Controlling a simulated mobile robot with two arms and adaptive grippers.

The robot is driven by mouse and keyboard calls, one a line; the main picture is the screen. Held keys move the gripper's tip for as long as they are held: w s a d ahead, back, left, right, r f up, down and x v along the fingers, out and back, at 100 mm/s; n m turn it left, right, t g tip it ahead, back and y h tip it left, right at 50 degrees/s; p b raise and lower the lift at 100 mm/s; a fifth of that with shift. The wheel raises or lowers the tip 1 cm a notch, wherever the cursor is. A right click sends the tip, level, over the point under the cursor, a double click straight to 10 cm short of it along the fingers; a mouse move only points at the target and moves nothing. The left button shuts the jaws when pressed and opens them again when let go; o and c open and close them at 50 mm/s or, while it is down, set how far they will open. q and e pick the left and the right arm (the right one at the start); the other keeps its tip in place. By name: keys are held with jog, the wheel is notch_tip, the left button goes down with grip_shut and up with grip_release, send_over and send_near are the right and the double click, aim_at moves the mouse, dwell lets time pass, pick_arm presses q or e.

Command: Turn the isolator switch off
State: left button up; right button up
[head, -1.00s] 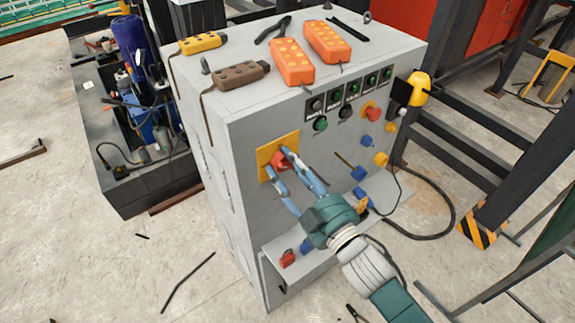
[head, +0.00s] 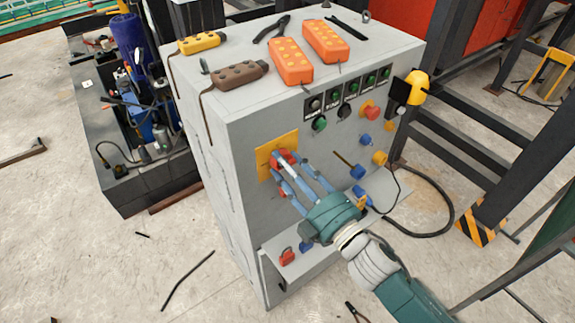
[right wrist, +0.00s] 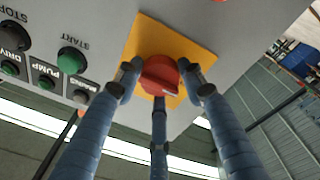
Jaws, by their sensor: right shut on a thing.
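The isolator switch is a red rotary knob (right wrist: 160,75) on a yellow plate (head: 265,162) at the left of the grey cabinet's front. In the head view the knob (head: 283,158) is mostly covered by my fingers. My right gripper (right wrist: 161,78) has blue fingers shut around the knob, one on each side and one below in the wrist view. It also shows in the head view (head: 282,168), reaching in from the lower right. My left gripper is not in view.
The grey cabinet (head: 240,240) carries orange pendants (head: 292,62), a brown pendant (head: 241,74) and a yellow one (head: 203,43) on top. Green and black buttons and a red mushroom button (head: 371,112) sit right of the switch. A shelf juts out below.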

jog(key=shift+r, duration=0.2)
jog(key=o, duration=1.1)
jog(key=shift+o, duration=0.2)
jog(key=shift+a+f, duration=0.1)
jog(key=v, duration=1.2)
jog(key=shift+f, duration=0.1)
